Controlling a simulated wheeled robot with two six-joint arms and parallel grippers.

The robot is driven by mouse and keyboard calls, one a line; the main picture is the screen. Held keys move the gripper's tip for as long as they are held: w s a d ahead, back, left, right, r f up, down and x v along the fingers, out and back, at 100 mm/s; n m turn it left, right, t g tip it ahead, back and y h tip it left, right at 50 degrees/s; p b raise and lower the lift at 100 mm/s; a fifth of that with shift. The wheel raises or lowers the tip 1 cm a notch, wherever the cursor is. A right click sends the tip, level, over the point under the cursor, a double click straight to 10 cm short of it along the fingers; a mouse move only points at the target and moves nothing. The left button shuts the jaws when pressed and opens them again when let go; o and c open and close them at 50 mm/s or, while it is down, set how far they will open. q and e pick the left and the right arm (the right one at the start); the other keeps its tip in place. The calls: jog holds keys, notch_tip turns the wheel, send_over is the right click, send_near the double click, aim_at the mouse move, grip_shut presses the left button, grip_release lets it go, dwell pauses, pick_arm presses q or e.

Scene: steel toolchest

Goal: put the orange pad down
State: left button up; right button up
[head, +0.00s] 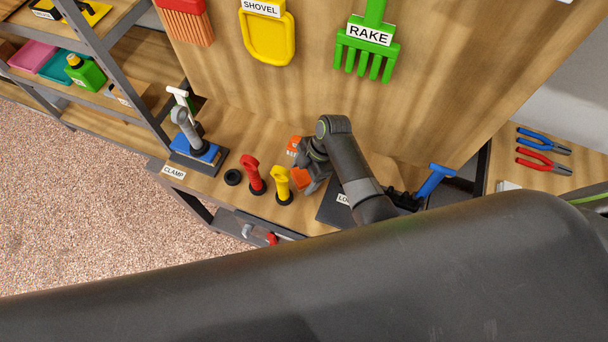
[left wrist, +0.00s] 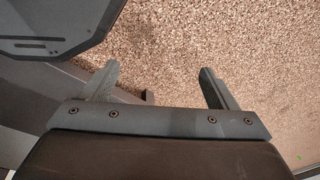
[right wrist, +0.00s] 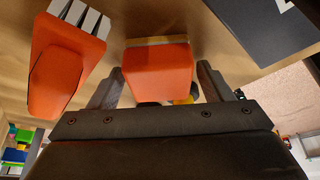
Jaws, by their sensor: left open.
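The orange pad (right wrist: 157,72) is between the two fingers of my right gripper (right wrist: 160,66) in the right wrist view, filling the gap between them. A tan strip shows along its far edge. In the head view the pad (head: 300,179) shows at the right gripper (head: 314,184), over the wooden bench (head: 222,190). I cannot tell whether its underside touches the bench. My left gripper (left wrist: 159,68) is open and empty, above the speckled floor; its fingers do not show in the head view.
A second orange object (right wrist: 68,65) lies beside the right gripper. A red-handled tool (head: 252,174), a yellow-handled tool (head: 281,184) and a black ring (head: 233,177) stand left of it. A dark labelled plate (head: 333,210) lies right. A blue-based clamp (head: 197,157) stands at the bench's left end.

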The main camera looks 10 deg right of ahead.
jog(key=c, duration=0.9)
